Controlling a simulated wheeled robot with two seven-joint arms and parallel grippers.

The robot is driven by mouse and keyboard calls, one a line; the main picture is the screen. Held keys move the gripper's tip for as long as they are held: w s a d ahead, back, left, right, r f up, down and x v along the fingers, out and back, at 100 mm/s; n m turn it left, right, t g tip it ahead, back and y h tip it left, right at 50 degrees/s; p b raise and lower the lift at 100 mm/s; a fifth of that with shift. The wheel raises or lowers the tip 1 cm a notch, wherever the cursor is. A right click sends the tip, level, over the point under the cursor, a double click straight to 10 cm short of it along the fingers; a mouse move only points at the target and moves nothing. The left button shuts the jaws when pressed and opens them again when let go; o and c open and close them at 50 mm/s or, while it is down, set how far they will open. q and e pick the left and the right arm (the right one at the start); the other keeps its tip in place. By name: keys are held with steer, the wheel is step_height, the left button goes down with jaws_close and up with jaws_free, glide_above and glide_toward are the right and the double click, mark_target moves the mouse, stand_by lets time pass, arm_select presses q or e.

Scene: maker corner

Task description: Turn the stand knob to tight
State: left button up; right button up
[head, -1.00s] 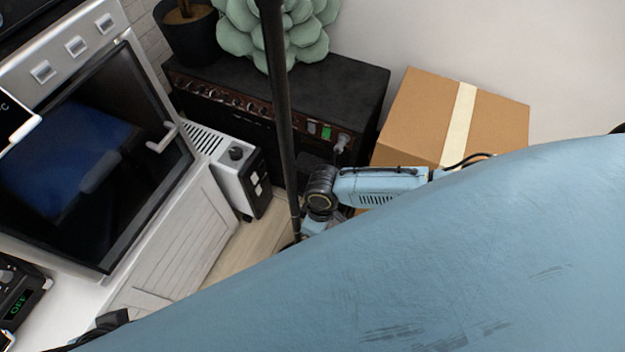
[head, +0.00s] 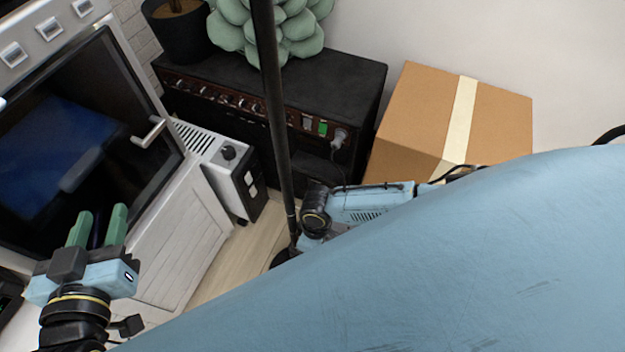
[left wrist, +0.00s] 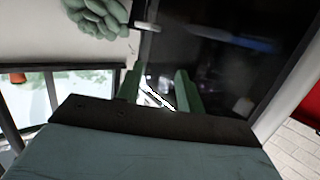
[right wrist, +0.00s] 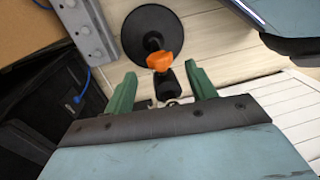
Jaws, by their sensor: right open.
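The stand's black pole (head: 272,120) runs down through the middle of the head view to a dark base on the floor. The orange knob (right wrist: 165,61) shows in the right wrist view, beside a black clamp part (right wrist: 168,84) and in front of the round black base (right wrist: 150,30). My right gripper (right wrist: 161,92) is open, with the knob beyond its fingertips and between them in the picture; I see no contact. In the head view the knob and the right fingers are hidden. My left gripper (head: 98,224) is open and empty before the oven; its fingers also show in the left wrist view (left wrist: 160,88).
A white oven (head: 120,110) stands at left. A white heater-like box (head: 232,170) and a black amplifier (head: 330,90) with a plant on top stand behind the pole. A cardboard box (head: 430,110) is at right. Some wooden floor (head: 225,275) is bare.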

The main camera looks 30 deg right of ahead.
steer(key=f+b, duration=0.1)
steer(key=f, duration=0.1)
steer(key=f+b, duration=0.1)
steer(key=f, duration=0.1)
steer(key=shift+s+a, duration=0.15)
steer(key=shift+a, duration=0.05)
arm_select(q)
step_height(320, 180, up, 11)
steer(key=s+d+t+h, duration=0.1)
steer(key=t+h, duration=0.1)
steer(key=t, duration=0.5)
steer(key=shift+d+f+h+b, duration=0.2)
steer(key=shift+d+h+b, duration=0.05)
steer(key=shift+h+b, duration=0.05)
arm_select(e)
steer(key=shift+f, duration=0.25)
arm_select(q)
steer(key=shift+s, duration=0.1)
arm_select(e)
steer(key=c, duration=1)
